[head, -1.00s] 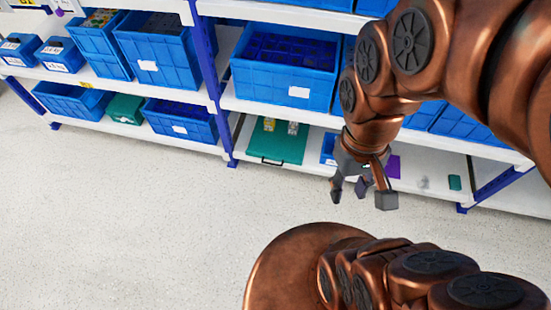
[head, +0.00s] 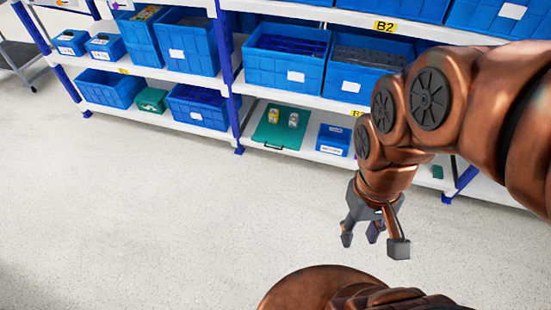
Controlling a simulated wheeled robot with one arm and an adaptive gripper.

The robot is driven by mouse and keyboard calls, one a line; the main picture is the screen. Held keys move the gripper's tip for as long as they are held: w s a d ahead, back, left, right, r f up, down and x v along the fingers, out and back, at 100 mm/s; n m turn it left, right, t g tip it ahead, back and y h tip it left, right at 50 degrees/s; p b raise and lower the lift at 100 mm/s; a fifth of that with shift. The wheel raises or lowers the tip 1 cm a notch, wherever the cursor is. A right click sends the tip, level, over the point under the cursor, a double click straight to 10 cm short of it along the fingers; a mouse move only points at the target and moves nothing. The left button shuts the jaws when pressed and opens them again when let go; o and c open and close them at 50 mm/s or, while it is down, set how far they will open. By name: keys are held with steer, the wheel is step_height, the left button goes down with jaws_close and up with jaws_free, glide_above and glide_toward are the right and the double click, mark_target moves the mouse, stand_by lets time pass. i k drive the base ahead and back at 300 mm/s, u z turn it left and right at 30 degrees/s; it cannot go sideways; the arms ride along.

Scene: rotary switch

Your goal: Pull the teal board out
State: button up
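The teal board (head: 277,139) lies flat on the bottom shelf, with a dark handle at its front edge. A yellow item (head: 273,116) and a grey-white item (head: 293,120) rest on its back part. My gripper (head: 374,242) hangs in front of the shelf, to the right of the board and apart from it. Its fingers are spread open with nothing between them.
A small blue bin (head: 333,140) sits just right of the board. A blue shelf post (head: 238,130) stands to its left. Larger blue bins (head: 287,62) fill the shelf above. The pale floor (head: 150,210) in front is clear.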

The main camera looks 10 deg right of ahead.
mark_target(281, 135)
steer(key=u, duration=0.95)
steer(key=i, duration=2.05)
steer(key=z, duration=1)
